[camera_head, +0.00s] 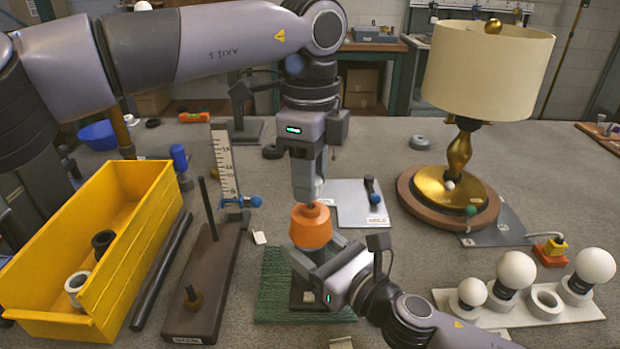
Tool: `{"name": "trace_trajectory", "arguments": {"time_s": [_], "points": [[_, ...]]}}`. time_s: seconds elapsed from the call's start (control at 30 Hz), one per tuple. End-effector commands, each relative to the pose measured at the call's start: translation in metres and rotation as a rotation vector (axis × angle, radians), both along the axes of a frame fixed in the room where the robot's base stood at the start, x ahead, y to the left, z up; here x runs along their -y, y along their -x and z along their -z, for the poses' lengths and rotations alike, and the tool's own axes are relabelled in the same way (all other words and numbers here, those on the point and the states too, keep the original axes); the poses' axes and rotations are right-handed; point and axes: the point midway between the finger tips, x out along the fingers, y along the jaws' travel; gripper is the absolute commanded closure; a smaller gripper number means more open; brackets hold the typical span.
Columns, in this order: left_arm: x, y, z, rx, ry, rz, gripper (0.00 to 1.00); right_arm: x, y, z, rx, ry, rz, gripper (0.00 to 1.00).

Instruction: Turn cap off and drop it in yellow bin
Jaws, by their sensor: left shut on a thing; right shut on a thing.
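An orange, rounded cap-like part (310,228) stands upright above a green ribbed mat (275,290) in the middle of the table. My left gripper (308,198) points straight down and is shut on the top of this orange cap. My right gripper (312,262) comes in from the lower right and is shut on the body just below the cap. That body is mostly hidden by the gripper and the cap. The yellow bin (130,262) stands open at the left, with a dark ring (103,243) and a white ring (77,286) inside.
A dark stand with upright rods (212,265) and a dark bar (160,270) lie between bin and mat. A ruler stand (226,165) is behind. A lamp (458,150) stands at back right; a white tray of bulbs (590,312) is at front right.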

Motion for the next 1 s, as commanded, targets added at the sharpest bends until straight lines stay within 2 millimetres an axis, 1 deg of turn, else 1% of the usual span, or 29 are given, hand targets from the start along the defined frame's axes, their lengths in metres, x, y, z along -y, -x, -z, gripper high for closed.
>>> {"name": "trace_trajectory", "arguments": {"time_s": [0.37, 0.47, 0.7, 0.93, 0.97, 1.0], "points": [[0.0, 0.0, -0.003, 0.0, 0.0, 0.0, 1.0, 0.0, 0.0, 0.001, -0.002, 0.002, 0.001, 1.0], [0.0, 0.0, -0.01, 0.002, 0.0, 0.0, 1.0, 0.0, 0.0, 0.001, -0.002, 0.002, 0.001, 1.0], [0.0, 0.0, -0.039, 0.001, 0.0, 0.0, 1.0, 0.0, 0.0, 0.002, -0.002, 0.002, 0.001, 1.0], [0.0, 0.0, -0.041, 0.0, 0.0, 0.001, 1.0, 0.0, 0.0, 0.001, -0.002, 0.002, 0.001, 1.0], [0.0, 0.0, -0.041, 0.0, 0.0, 0.001, 1.0, 0.0, 0.0, 0.001, -0.002, 0.002, 0.001, 0.29], [0.0, 0.0, -0.041, 0.0, 0.0, 0.001, 1.0, 0.0, 0.0, 0.001, -0.002, 0.002, 0.0, 0.16]]}}
